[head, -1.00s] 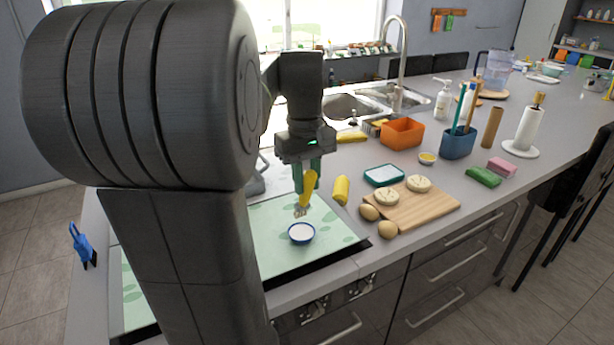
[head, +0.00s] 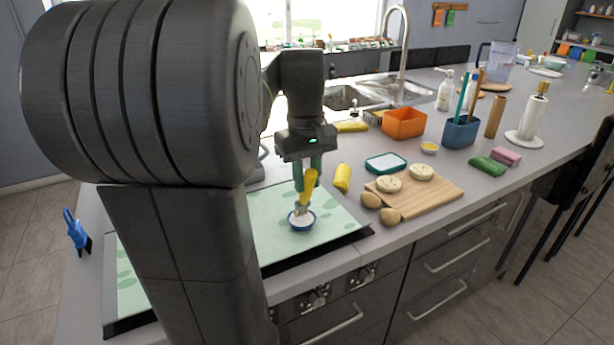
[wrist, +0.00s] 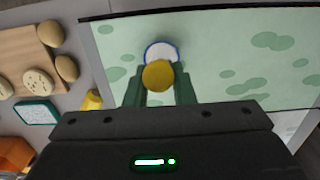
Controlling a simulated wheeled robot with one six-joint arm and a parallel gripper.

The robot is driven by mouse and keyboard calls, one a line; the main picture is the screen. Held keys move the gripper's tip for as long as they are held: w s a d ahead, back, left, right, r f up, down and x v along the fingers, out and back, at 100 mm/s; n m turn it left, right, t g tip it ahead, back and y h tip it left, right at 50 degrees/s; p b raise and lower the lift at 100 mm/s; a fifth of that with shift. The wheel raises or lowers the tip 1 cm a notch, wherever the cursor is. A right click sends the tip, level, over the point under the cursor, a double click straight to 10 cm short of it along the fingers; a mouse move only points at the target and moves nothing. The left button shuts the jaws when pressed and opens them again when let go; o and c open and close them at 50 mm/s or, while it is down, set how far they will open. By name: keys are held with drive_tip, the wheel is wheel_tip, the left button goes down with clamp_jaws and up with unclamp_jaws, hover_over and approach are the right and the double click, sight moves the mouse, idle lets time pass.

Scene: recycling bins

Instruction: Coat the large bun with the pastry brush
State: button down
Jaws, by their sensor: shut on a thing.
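My gripper (head: 308,178) is shut on the yellow handle of the pastry brush (head: 309,184), which points down. The brush's bristle end is at the small blue-rimmed bowl of white contents (head: 301,224) and seems to reach into it. In the wrist view the handle's round yellow end (wrist: 158,75) sits between my fingers and covers part of the bowl (wrist: 161,47). Two pale round buns (head: 388,185) (head: 422,172) with dark specks lie on the wooden board (head: 428,196). They look alike in size; I cannot tell which is the large one.
Two brown round items (head: 371,200) (head: 390,216) sit at the board's left edge. An orange box (head: 404,123) and blue holder (head: 461,133) stand behind.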

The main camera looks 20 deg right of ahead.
drive_tip(key=shift+f, duration=0.45)
idle(1.8)
drive_tip(key=shift+r, duration=0.15)
wheel_tip(320, 180, up, 7)
drive_tip(key=p, duration=0.7)
idle(0.7)
